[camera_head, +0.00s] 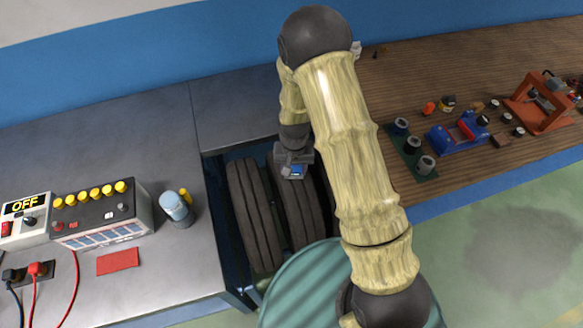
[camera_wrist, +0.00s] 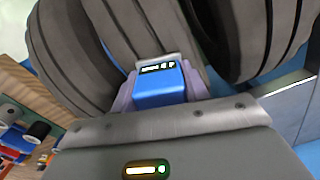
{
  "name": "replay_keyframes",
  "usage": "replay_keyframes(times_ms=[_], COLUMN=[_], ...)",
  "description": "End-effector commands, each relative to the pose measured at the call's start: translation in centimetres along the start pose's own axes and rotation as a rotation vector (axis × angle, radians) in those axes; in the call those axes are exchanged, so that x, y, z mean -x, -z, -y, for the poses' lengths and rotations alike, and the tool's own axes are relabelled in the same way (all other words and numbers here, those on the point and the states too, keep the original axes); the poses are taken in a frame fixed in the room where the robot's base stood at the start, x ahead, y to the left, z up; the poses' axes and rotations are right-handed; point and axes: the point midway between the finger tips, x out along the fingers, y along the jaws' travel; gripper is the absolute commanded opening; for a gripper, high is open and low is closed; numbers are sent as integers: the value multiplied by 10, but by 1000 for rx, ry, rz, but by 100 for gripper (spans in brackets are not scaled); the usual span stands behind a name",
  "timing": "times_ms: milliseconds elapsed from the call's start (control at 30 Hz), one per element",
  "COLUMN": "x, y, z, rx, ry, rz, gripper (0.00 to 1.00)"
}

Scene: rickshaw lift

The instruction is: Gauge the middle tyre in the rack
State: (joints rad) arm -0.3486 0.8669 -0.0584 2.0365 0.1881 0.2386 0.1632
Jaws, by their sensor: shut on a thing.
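My gripper (camera_head: 293,160) is shut on a small blue gauge (camera_head: 297,171) with a dark display. In the wrist view the gauge (camera_wrist: 158,88) sits between the two pale fingers of my gripper (camera_wrist: 160,78). Its display end is against or just over the tread of the middle tyre (camera_wrist: 132,28); I cannot tell if it touches. In the head view the left tyre (camera_head: 253,215) and the middle tyre (camera_head: 300,208) stand upright side by side in the rack. The right tyre is mostly hidden behind my arm there, but its tread shows in the wrist view (camera_wrist: 265,35).
The grey bench (camera_head: 180,285) on the left holds a yellow-knobbed box (camera_head: 100,215), a meter reading OFF (camera_head: 27,215), a light-blue-topped jar (camera_head: 175,208) and a red cloth (camera_head: 118,260). The wooden bench (camera_head: 440,75) on the right holds a blue vice (camera_head: 458,133) and an orange press (camera_head: 540,105).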

Motion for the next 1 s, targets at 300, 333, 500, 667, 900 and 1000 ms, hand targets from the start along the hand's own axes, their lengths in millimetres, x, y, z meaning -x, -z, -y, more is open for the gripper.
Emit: replay_keyframes(times_ms=[300,333,500,667,900,1000], x=[-2,-2,2,14,30,37], y=[-2,-2,-2,-2,-1,-1], z=[-1,-1,-1,0,0,0], rx=[0,0,0,1,1,1], ry=[-3,-3,-3,-2,-1,-1], rz=[6,6,7,4,3,3], gripper=[27,27,27,27,27,27])
